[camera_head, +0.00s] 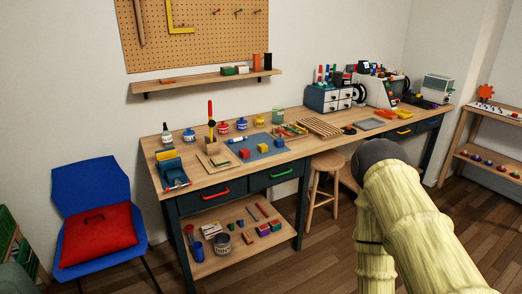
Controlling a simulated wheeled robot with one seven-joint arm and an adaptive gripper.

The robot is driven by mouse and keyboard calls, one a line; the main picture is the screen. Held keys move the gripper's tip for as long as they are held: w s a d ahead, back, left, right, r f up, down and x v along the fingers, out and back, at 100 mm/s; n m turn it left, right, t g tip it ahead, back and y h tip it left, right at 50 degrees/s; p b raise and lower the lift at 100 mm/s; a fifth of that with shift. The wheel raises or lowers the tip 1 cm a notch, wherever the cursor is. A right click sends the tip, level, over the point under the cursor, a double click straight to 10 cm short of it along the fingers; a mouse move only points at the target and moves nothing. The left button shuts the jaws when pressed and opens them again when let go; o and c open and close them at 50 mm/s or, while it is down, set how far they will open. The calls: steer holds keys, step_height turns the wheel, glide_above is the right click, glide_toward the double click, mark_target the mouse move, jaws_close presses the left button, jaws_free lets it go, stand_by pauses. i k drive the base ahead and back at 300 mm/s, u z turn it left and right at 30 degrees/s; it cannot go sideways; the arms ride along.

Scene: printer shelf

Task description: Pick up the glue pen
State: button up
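I cannot tell for sure which item is the glue pen, as the small things are far off. A short white stick with a coloured end (237,139) lies on the blue mat (263,149) on the workbench. A few thin sticks, among them a red one (262,210), lie on the bench's lower shelf (215,262). My yellowish arm (405,220) rises at the lower right, well apart from these things. It ends at a dark rounded part in front of the bench. No gripper fingers show.
The wooden workbench (185,186) holds jars, blocks and a wooden rack (320,126). A stool (323,170) stands beside it. A blue chair (92,185) with a red cushion (98,236) stands left. A small shelf unit (492,112) is at right. Floor in front is clear.

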mark_target(237, 139)
steer(key=u, duration=0.65)
steer(key=i, duration=1.45)
steer(key=z, duration=0.65)
